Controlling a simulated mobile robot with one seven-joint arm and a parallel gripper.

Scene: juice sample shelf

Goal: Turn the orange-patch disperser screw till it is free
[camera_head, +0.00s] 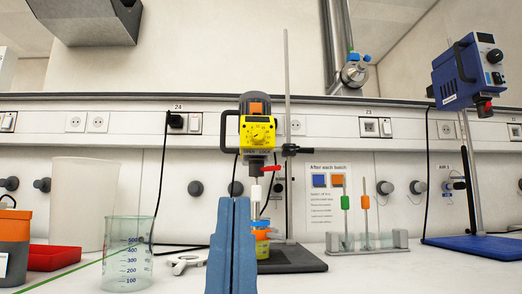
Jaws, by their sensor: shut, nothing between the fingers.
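The disperser with the orange patch (256,107) has a yellow front (257,132) and hangs on a grey stand rod (287,80). A red screw lever (270,168) sticks out to the right just below its yellow head. A black clamp (291,150) joins head and rod. My gripper (232,201), two blue fingers side by side, is shut and empty in front of the stand. Its tips are below and left of the red lever, apart from it in the picture. The fingers partly hide the shaft's lower end and a small yellow-orange vessel (262,245).
A glass beaker (128,255), a white container (82,200) and a red tray (55,257) stand left. A wrench-like metal piece (187,262) lies beside the beaker. A rack (367,242) with green and orange tools stands right, before a blue stirrer (465,70).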

